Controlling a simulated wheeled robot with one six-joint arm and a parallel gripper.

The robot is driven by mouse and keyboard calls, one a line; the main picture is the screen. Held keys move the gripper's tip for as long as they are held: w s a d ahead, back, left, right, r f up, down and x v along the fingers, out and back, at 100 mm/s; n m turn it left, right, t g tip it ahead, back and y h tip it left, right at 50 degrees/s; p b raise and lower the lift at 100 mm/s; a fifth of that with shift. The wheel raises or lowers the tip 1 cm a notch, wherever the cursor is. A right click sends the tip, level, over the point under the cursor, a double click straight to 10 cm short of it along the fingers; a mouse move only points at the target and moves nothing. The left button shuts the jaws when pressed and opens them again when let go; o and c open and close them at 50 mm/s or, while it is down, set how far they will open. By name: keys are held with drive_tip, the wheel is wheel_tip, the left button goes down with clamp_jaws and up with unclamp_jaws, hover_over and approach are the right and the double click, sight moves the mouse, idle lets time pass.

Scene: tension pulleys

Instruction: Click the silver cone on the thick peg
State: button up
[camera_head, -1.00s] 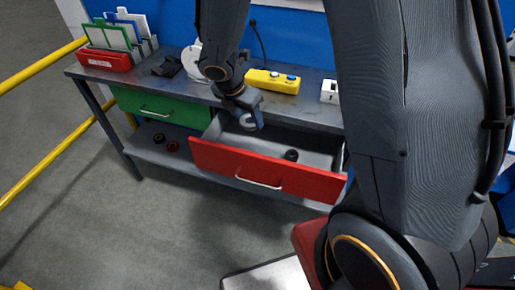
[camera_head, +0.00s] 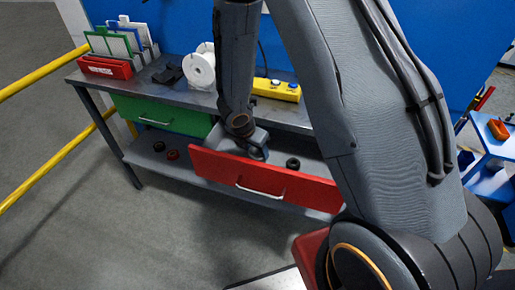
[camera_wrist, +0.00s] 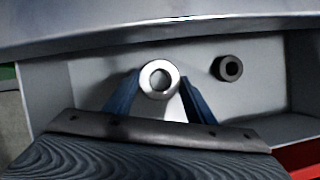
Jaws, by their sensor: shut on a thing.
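My gripper (camera_wrist: 159,92) has its blue fingers closed on the silver cone (camera_wrist: 158,66), a pale metal piece with a round hole in its top, in the wrist view. It is over or inside the open red-fronted drawer (camera_head: 215,165); the exact height is unclear. In the head view my gripper (camera_head: 257,152) hangs low behind the drawer front, and the cone is hidden there. I cannot make out a thick peg in either view.
A black ring-shaped part (camera_wrist: 228,68) lies in the drawer, also seen in the head view (camera_head: 293,163). The grey table (camera_head: 185,88) holds a white spool (camera_head: 200,69) and a yellow button box (camera_head: 276,90). A closed green drawer (camera_head: 160,116) is at left.

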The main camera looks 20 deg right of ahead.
drive_tip(key=shift+w+d+f, duration=0.2)
drive_tip(key=shift+d+f, duration=0.05)
drive_tip(key=shift+f, duration=0.15)
drive_tip(key=shift+f, duration=0.15)
drive_tip(key=o, duration=0.7)
drive_tip(key=shift+f, duration=0.1)
drive_tip(key=o, duration=0.4)
